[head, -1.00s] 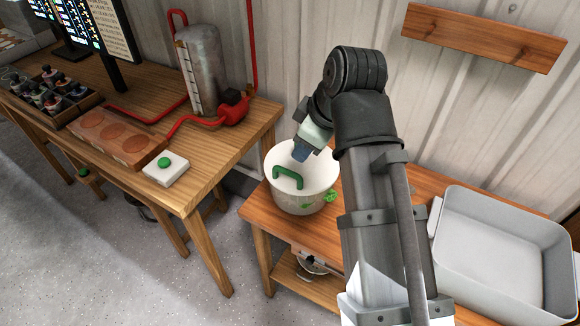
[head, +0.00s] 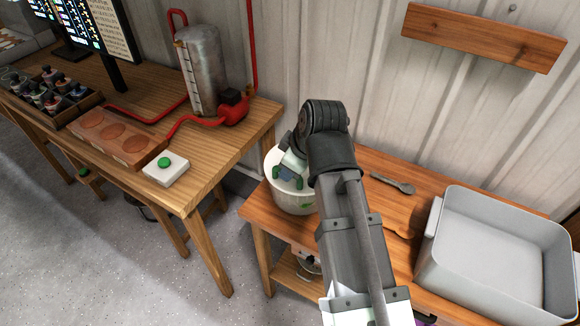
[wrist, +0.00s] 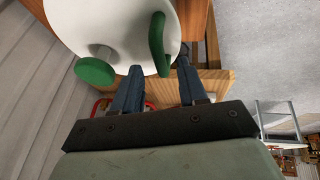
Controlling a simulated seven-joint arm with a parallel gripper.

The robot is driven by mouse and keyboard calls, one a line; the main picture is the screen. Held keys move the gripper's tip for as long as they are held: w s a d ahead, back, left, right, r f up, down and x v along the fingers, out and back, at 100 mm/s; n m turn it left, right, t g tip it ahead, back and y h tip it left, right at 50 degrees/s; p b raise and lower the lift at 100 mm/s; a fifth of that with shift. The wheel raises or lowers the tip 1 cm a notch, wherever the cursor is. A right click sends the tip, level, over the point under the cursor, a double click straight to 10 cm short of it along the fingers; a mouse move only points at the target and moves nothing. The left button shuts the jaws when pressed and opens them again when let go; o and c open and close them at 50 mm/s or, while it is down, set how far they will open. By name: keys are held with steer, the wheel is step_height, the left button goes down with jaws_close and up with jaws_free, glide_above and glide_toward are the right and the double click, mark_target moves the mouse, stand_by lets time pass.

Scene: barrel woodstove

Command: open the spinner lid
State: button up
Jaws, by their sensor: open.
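The white spinner (head: 290,203) stands on the right wooden table, partly hidden by my arm. Its white lid (wrist: 120,25) fills the upper middle of the wrist view. A green handle (wrist: 157,43) stands up from the lid, and a round green part (wrist: 95,71) shows to its left. My gripper (head: 289,176) is open over the lid, close to the handle. In the wrist view my two dark fingers (wrist: 158,78) are apart, with the handle's near end appearing between their tips. I cannot tell whether they touch it.
The right table (head: 378,166) also bears a grey basin (head: 500,262) and a grey metal tool (head: 393,184). The left table (head: 215,160) holds a white box with a green button (head: 165,167) and a metal tank (head: 202,75). A corrugated wall stands behind.

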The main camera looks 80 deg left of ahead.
steer(key=shift+x, duration=0.9)
jaws_close()
